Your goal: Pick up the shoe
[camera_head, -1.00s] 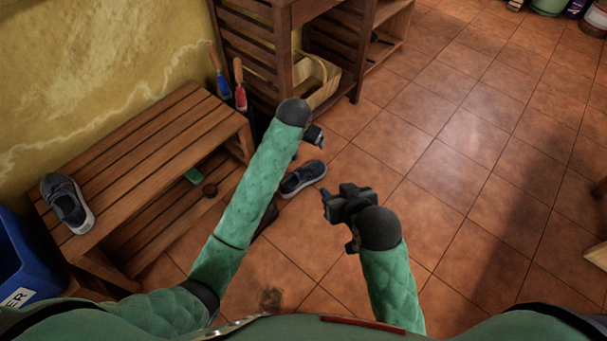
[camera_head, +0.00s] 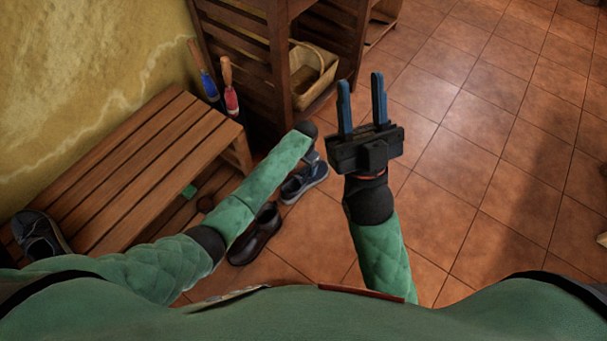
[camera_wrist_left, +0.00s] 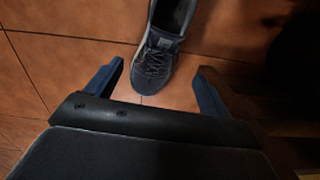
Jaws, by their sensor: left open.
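A blue-grey lace-up shoe (camera_head: 304,182) with a pale sole rests on the tiled floor beside the bench. My left gripper (camera_head: 312,157) is just above it, mostly hidden by its own wrist in the head view. In the left wrist view the open fingers (camera_wrist_left: 161,66) lie either side of the toe of the shoe (camera_wrist_left: 157,60), with gaps on both sides. A similar shoe (camera_head: 38,236) sits on the bench, and a dark brown shoe (camera_head: 256,236) is on the floor. My right gripper (camera_head: 362,102) is open and empty, raised over the floor.
A slatted wooden bench (camera_head: 130,165) stands at the left against the yellow wall. Two hand tools (camera_head: 228,88) lean at its far end. A wooden shelf unit (camera_head: 245,60) with a basket (camera_head: 314,78) is behind.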

